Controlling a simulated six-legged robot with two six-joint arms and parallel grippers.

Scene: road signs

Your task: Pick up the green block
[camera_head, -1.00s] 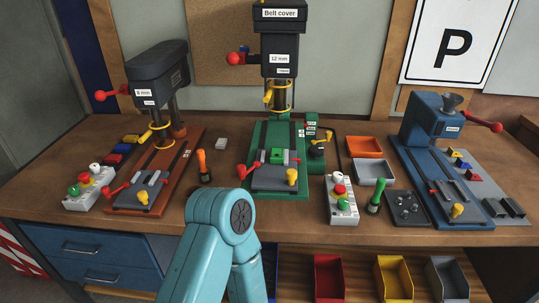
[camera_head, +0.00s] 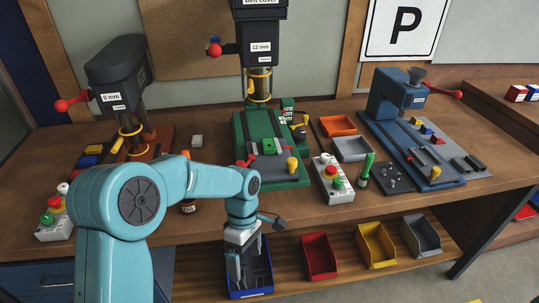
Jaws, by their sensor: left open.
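The green block (camera_head: 268,147) sits in the vise (camera_head: 270,169) of the middle drill press, on the press's green base. My left arm reaches in from the left, with its elbow in front of the left drill press. My left gripper (camera_head: 247,268) points down in front of the bench's front edge, over a blue bin. It is open, below and slightly left of the block in the picture, and well apart from it. My right gripper is out of view.
The middle drill press (camera_head: 260,47) stands above the vise, with a yellow handle (camera_head: 291,165) beside it. A button box (camera_head: 333,180) and a green-handled tool (camera_head: 366,170) are to the right. The blue bin (camera_head: 250,294) and a red bin (camera_head: 319,257) sit below the bench top.

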